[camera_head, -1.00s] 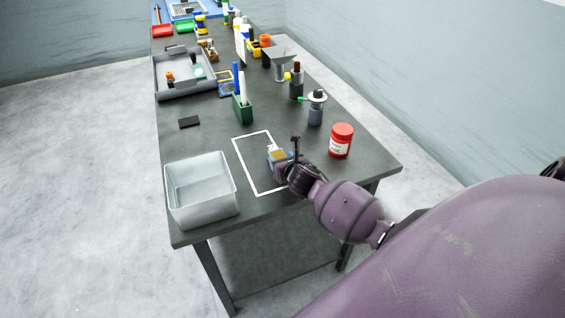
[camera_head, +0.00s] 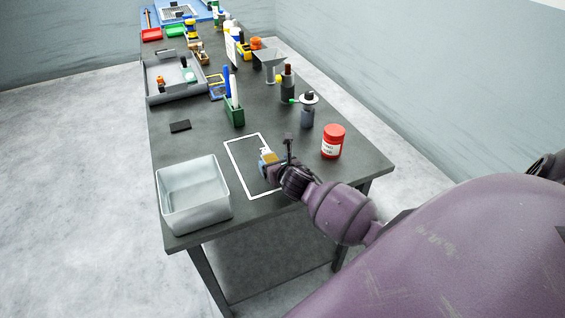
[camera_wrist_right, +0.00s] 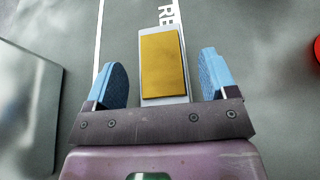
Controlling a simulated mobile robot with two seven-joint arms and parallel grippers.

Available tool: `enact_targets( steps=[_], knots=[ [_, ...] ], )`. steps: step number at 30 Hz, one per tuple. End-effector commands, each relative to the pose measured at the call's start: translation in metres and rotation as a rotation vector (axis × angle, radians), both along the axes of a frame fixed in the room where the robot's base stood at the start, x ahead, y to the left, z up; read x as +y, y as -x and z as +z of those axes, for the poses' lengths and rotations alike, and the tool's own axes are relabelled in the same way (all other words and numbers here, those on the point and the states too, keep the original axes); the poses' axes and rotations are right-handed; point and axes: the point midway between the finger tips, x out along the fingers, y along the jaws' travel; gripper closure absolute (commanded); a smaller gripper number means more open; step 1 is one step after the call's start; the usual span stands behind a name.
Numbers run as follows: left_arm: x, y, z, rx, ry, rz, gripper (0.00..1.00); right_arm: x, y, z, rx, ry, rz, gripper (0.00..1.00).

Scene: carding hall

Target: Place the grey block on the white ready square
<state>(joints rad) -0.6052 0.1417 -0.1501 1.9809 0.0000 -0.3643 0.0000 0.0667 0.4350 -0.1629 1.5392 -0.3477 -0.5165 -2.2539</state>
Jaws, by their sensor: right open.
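The grey block (camera_wrist_right: 148,90), with a yellow patch on its top face, lies between the fingers of my right gripper (camera_wrist_right: 163,76) in the wrist view. My right gripper is open, with a gap between each blue finger and the block. The white ready square (camera_head: 237,170) is a white outline on the dark table; its line (camera_wrist_right: 99,40) and part of its lettering show beside the block. My left gripper is not in view.
An empty pale bin (camera_head: 226,190) stands left of the square, and a red jar (camera_head: 333,141) to its right. Behind are a green holder (camera_head: 235,117), a grey bottle (camera_head: 307,116) and a grey tray (camera_head: 176,97). A small dark flat piece (camera_head: 180,126) lies on the table.

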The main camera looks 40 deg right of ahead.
Motion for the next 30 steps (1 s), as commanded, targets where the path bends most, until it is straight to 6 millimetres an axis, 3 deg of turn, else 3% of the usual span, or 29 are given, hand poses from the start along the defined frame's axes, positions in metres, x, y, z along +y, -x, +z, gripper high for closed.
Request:
enact_targets(
  steps=[18,26,30],
  knots=[
    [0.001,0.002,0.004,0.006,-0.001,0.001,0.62,0.020,0.087,0.035,0.002,0.001,0.001,0.21],
    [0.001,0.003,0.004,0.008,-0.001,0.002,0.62,0.025,0.105,0.041,0.003,-0.011,-0.003,0.21],
    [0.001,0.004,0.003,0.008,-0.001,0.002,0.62,0.031,0.116,0.032,-0.006,-0.149,-0.045,0.21]
  ],
)
